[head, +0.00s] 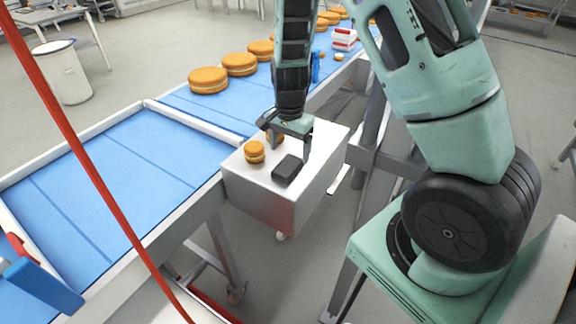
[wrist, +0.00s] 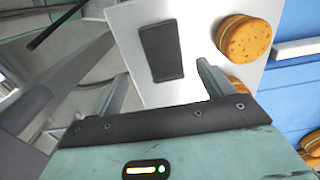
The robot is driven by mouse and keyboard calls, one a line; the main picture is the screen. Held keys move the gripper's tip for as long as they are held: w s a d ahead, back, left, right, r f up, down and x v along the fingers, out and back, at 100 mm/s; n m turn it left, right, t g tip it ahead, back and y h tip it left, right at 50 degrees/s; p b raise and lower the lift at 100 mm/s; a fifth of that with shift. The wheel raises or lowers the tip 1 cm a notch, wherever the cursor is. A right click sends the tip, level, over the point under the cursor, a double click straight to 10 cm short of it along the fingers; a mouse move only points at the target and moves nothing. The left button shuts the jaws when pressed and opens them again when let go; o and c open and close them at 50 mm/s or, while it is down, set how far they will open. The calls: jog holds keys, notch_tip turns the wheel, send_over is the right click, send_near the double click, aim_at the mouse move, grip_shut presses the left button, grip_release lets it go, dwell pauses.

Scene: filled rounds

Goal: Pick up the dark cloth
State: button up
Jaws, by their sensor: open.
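The dark cloth (head: 287,168) is a small, folded, nearly black rectangle lying on the white top of a box-like stand (head: 318,176) beside the conveyor. In the wrist view the cloth (wrist: 161,52) lies flat beyond my fingertips, between their lines and nearer the left one. My gripper (head: 288,136) is above the stand, behind the cloth in the head view. In the wrist view my gripper (wrist: 163,78) has its two fingers wide apart with nothing between them. No contact with the cloth shows.
A small filled round (head: 254,152) sits left of the cloth on the stand; another is partly hidden behind my gripper. The blue conveyor (head: 125,165) with a pale rim runs alongside. Larger rounds (head: 208,80) stand farther back. A red cable (head: 75,140) crosses the left foreground.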

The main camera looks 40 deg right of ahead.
aim_at(288, 165)
jog(key=shift+w+f+p, duration=0.15)
jog(key=shift+f+p, duration=0.45)
jog(key=shift+f, duration=0.9)
jog(key=shift+w+f+p, duration=0.15)
jog(key=shift+f+p, duration=0.45)
jog(key=shift+f, duration=0.9)
jog(key=c, duration=1.2)
jog(key=shift+o, duration=0.2)
notch_tip(288, 165, up, 10)
jog(key=b, duration=0.2)
jog(key=shift+o, duration=1)
